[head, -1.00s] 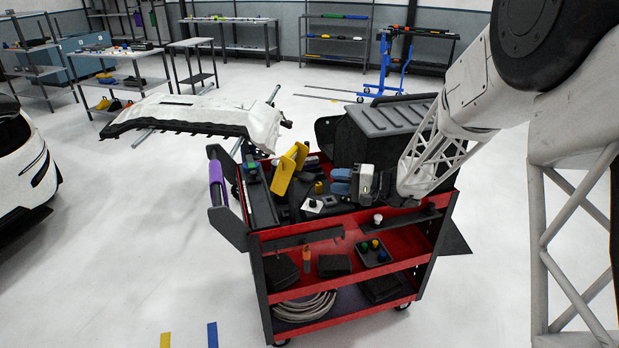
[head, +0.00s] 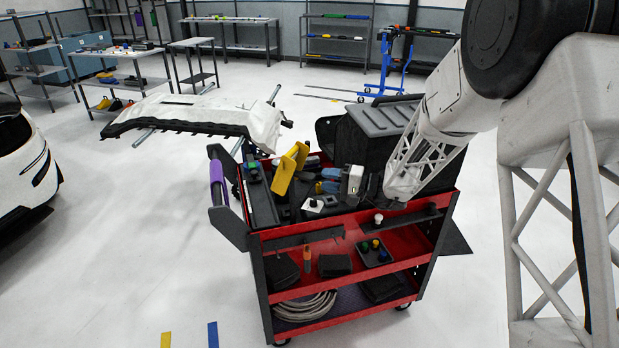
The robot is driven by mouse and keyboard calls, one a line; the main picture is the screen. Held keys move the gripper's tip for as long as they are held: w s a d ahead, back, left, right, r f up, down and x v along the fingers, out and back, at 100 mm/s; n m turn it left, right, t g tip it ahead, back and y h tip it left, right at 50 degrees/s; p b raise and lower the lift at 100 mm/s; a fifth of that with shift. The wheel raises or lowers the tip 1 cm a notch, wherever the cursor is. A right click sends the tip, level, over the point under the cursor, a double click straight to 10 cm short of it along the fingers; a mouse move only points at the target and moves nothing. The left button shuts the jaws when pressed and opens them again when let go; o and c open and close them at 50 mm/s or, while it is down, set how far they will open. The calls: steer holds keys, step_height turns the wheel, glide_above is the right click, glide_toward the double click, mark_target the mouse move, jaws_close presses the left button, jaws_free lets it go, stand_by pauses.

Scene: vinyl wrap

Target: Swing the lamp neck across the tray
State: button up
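The tray is the top of a red and black tool cart (head: 390,216), crowded with small items. My gripper (head: 354,184) is a pale block with dark parts at the end of my white lattice arm, low over the right half of the tray. Its fingers are too small and dark to tell open from shut, and I cannot see anything clearly held. Blue-handled items (head: 329,180) lie just left of it. A yellow angled piece (head: 289,170) stands farther left. I cannot make out a lamp neck for certain; my arm hides part of the tray's right side.
A black ribbed-lid case (head: 375,140) stands behind the tray. A purple-gripped handle (head: 218,182) sticks out at the cart's left. A white panel on a stand (head: 200,116) is behind left. A white car (head: 25,160) is at the far left. Open floor lies in front and left.

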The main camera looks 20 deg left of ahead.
mark_target(309, 176)
steer(key=shift+s+a, duration=0.15)
steer(key=shift+a, duration=1.35)
steer(key=shift+s+a, duration=0.1)
steer(key=shift+a, duration=1.35)
jaws_close()
